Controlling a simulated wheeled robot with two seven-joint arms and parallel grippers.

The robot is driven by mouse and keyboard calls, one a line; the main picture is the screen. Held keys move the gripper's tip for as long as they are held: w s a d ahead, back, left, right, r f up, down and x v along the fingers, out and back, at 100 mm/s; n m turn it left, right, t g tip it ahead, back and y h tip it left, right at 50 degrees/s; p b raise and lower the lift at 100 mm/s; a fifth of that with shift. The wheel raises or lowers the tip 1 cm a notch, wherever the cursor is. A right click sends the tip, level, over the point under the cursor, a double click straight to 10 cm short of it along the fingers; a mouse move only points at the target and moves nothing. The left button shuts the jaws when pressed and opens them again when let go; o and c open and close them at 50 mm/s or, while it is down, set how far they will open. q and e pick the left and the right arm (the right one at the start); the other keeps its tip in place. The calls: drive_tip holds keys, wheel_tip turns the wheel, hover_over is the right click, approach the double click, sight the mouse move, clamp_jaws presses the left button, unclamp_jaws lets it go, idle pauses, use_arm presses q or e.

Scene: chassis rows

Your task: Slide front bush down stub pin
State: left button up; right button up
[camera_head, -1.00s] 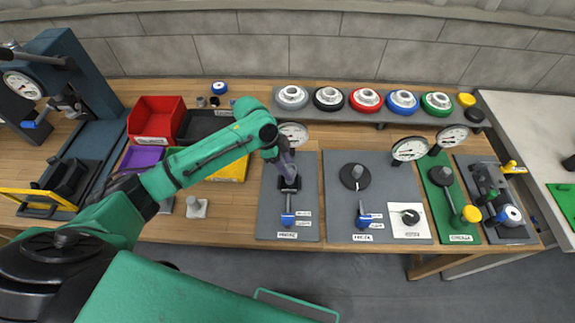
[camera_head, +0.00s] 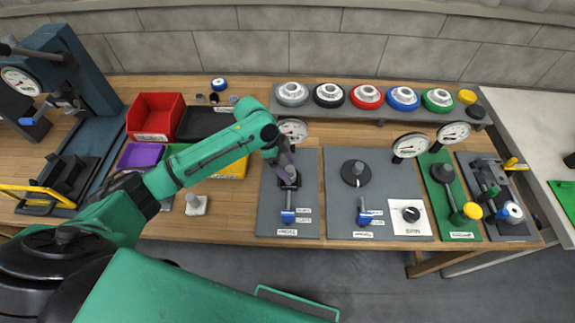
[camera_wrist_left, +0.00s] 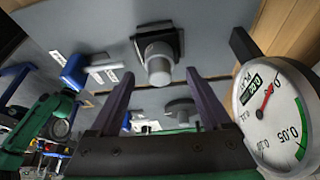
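My left gripper (camera_head: 287,168) reaches over the left grey fixture plate (camera_head: 271,213) in the head view. In the left wrist view its two purple-grey fingers (camera_wrist_left: 159,73) stand wide apart and hold nothing. A light grey round part (camera_wrist_left: 158,65) shows between and beyond the fingertips, with gaps on both sides. It stands on a black block (camera_wrist_left: 156,40) fixed to the plate. I cannot tell whether this grey part is the bush, the stub pin or both together. In the head view the gripper largely covers it. My right gripper is not in view.
A dial gauge (camera_wrist_left: 278,108) stands close beside the gripper. A blue-handled clamp (camera_head: 288,214) is at the plate's front. A second grey plate (camera_head: 338,213) with a black disc lies to the right. Red (camera_head: 154,113) and other bins stand left.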

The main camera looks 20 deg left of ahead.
use_arm(q)
drive_tip(key=w+b+v, duration=0.1)
drive_tip(key=b+v, duration=0.1)
drive_tip(key=v, duration=1.2)
drive_tip(key=shift+s+r, duration=0.3)
drive_tip(key=shift+s, duration=0.15)
drive_tip(key=shift+f, duration=0.1)
